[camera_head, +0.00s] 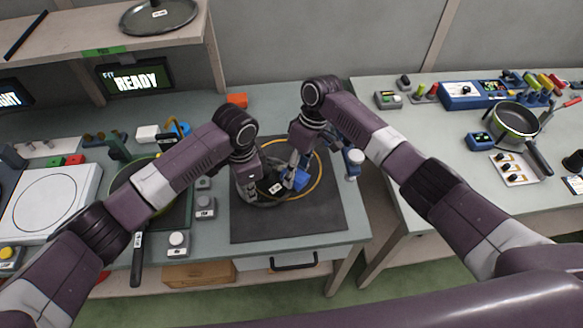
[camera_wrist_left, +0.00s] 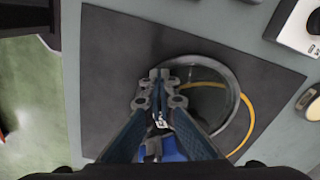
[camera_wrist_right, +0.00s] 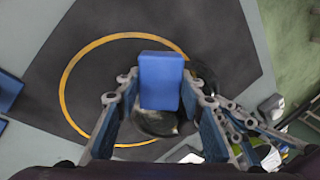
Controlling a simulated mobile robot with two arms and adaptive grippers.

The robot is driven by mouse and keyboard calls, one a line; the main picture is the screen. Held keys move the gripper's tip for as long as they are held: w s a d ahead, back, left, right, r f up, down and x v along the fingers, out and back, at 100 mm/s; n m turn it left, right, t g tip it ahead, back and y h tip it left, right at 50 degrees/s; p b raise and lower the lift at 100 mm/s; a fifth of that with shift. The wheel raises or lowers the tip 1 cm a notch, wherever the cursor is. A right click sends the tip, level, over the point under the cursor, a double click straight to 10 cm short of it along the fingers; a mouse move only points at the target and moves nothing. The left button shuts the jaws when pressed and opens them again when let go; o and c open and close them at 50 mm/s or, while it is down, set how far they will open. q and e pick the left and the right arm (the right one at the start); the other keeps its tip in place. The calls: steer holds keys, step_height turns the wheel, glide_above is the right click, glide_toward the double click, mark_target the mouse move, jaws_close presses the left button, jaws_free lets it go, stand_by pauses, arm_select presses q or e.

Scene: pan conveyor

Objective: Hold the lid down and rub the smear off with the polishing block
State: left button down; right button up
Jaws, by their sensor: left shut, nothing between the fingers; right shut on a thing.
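The round glass-like lid (camera_head: 268,203) with a dark rim lies on the dark mat (camera_head: 290,226), off-centre to the left of a yellow ring (camera_head: 321,170). In the left wrist view the lid (camera_wrist_left: 232,88) is partly behind my left gripper (camera_wrist_left: 158,76). My left gripper (camera_head: 254,196) is shut and empty, fingertips over the lid; contact cannot be told. My right gripper (camera_head: 290,183) is shut on the blue polishing block (camera_head: 301,180). In the right wrist view the block (camera_wrist_right: 160,80) overlaps the lid (camera_wrist_right: 158,124). I cannot make out the smear clearly.
A pan with its handle (camera_head: 137,262) toward me stands left of the mat. Grey button boxes (camera_head: 178,242) sit between them. A screen (camera_head: 137,80) reads READY. The mat's front is clear. Another pan (camera_head: 515,122) stands on the right table.

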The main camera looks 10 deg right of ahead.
stand_by(0.3)
steer(key=shift+v, duration=3)
steer(key=shift+d+r, duration=0.1)
steer(key=shift+v, duration=1.4)
steer(key=shift+s, duration=0.1)
steer(key=shift+w+a+f, duration=0.4)
steer(key=shift+a+f, duration=0.25)
steer(key=shift+f, duration=0.45)
steer(key=shift+w+a+f, duration=0.4)
steer(key=shift+a+f, duration=0.2)
steer(key=shift+f, duration=0.5)
steer(key=shift+w+a+f, duration=0.35)
steer(key=shift+a+f, duration=0.3)
steer(key=shift+f, duration=0.45)
steer(key=shift+x, duration=1)
